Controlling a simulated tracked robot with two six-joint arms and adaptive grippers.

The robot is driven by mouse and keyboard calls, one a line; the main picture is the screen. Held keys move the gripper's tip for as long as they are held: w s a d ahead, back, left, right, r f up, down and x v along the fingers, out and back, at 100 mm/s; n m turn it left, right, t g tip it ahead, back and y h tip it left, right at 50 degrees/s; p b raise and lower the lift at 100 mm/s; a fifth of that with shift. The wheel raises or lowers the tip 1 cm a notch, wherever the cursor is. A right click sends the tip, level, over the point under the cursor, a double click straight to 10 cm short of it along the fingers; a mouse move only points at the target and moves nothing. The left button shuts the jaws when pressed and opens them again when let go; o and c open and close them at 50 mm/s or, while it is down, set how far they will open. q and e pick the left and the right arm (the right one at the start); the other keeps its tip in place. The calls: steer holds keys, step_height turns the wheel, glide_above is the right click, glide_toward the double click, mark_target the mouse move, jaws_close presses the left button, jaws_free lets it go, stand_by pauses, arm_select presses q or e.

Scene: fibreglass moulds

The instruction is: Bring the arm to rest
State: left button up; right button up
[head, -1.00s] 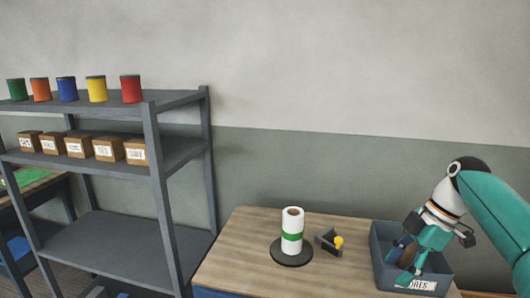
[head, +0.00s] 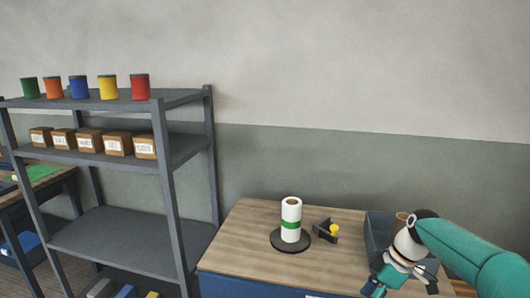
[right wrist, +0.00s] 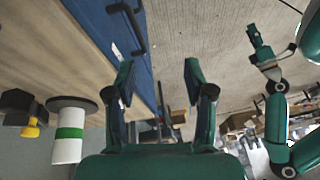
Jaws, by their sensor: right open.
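My right arm comes in from the right in the head view. My right gripper (head: 376,287) is low at the bottom edge, in front of the grey bin (head: 377,232) and near the table's front edge. In the right wrist view my right gripper (right wrist: 159,75) has its two fingers wide apart with nothing between them. My left arm shows at the right of the right wrist view, with my left gripper (right wrist: 254,36) over the floor; its jaws are too small to read. My left arm is not in the head view.
A white roll with a green band (head: 291,222) stands on a dark round base on the wooden table (head: 240,235). A dark bracket with a yellow knob (head: 334,229) is beside it. A brown round rim (head: 402,216) shows at the bin. Shelves (head: 120,235) stand left.

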steer(key=s+a+f+m, duration=0.3)
steer(key=f, duration=0.5)
steer(key=s+a+f+m, duration=0.2)
steer(key=s+f, duration=0.1)
steer(key=f, duration=0.5)
steer(key=s+a+f+m, duration=0.3)
steer(key=s+f, duration=0.1)
steer(key=f, duration=0.4)
steer(key=s+a+f+m, duration=0.2)
steer(key=s+f+m, duration=0.1)
steer(key=s, duration=0.5)
steer(key=s+a+f+m, duration=0.2)
steer(key=s+f+m, duration=0.1)
steer(key=s, duration=0.5)
steer(key=shift+s+f+m, duration=0.2)
steer(key=shift+s+m, duration=0.2)
steer(key=shift+m, duration=0.4)
steer(key=shift+a, duration=0.1)
